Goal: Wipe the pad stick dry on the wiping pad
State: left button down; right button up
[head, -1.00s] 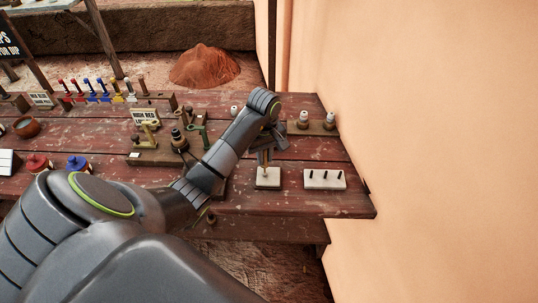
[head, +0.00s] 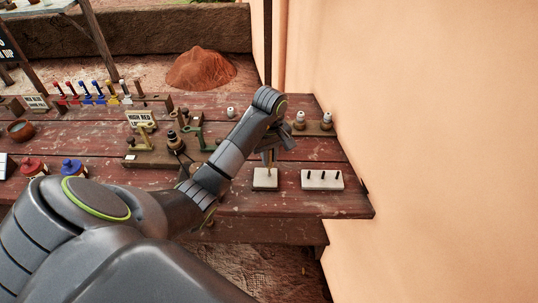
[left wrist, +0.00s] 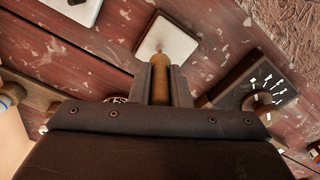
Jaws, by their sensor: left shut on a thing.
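My left gripper (head: 269,158) points down over the right part of the red wooden table. In the left wrist view the gripper (left wrist: 160,82) is shut on the pad stick (left wrist: 160,58), a tan, round-handled stick between the two fingers. The stick's tip is over the wiping pad (left wrist: 172,33), a pale square. The pad (head: 264,184) also shows in the head view right below the gripper. I cannot tell whether the tip touches the pad. My right gripper is not in view.
A white block with several dark pegs (head: 322,185) sits right of the pad. Left are a wooden stand (head: 150,157), red (head: 33,166) and blue (head: 72,168) lidded pots, and a rack of coloured sticks (head: 97,98). A wall (head: 440,150) bounds the right.

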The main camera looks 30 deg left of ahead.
pick_arm(q)
jog(key=shift+r+p, duration=3.05)
jog(key=shift+r, duration=0.3)
jog(key=shift+f, duration=0.1)
